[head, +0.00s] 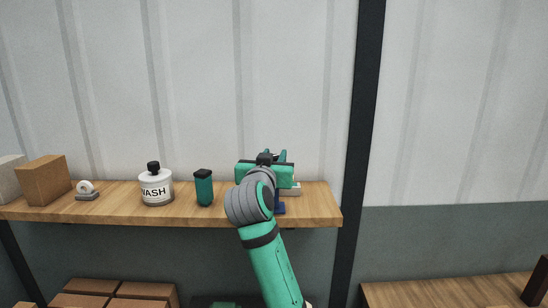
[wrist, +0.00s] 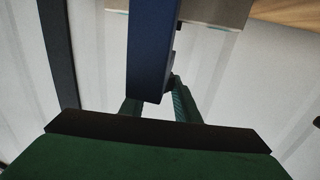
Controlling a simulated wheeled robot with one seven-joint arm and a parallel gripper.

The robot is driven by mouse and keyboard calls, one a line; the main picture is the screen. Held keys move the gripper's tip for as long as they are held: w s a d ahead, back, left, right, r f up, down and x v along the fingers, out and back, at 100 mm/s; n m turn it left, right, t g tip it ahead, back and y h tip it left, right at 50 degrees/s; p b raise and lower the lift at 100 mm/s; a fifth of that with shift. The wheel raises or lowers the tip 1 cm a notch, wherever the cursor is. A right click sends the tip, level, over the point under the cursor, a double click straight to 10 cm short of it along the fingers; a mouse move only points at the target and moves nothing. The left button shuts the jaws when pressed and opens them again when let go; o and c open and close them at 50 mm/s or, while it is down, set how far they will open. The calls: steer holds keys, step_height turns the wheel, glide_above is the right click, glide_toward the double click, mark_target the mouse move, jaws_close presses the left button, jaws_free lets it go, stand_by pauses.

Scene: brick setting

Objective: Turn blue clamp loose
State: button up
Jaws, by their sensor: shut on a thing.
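In the head view my gripper (head: 275,157) is over the right part of the shelf, largely hidden behind my own wrist. A small blue part of the clamp (head: 281,208) shows below it at the shelf's front edge. The rest of the clamp is hidden there.
The wooden shelf (head: 110,210) also holds a green canister (head: 203,188), a white WASH bottle (head: 156,188), a small white and grey item (head: 87,191) and a brown box (head: 43,180). A dark post (head: 359,130) stands right of the shelf. Bricks (head: 130,290) lie below.

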steer(key=shift+y, duration=0.3)
steer(key=n+y, duration=0.2)
steer(key=y, duration=0.1)
steer(key=n+y, duration=0.2)
steer(key=y, duration=0.2)
steer(key=shift+d+n, duration=0.15)
steer(key=shift+n, duration=0.25)
steer(key=n+g+y, duration=0.1)
steer(key=n+y, duration=0.1)
steer(key=y, duration=0.1)
steer(key=n+g+y, duration=0.2)
steer(key=y, duration=0.1)
steer(key=n+g+y, duration=0.3)
steer(key=g, duration=0.1)
steer(key=n+g+y, duration=0.3)
steer(key=g, duration=0.1)
steer(key=shift+r+n, duration=0.1)
steer(key=shift+n, duration=0.2)
steer(key=shift+a+n+g+y, duration=0.2)
steer(key=shift+n+g+y, duration=0.5)
steer(key=shift+n+g, duration=0.8)
steer(key=shift+g, duration=0.6)
steer(key=shift+f+g, duration=0.2)
steer(key=shift+g, duration=0.2)
steer(key=o, duration=1)
steer(key=shift+o, duration=0.2)
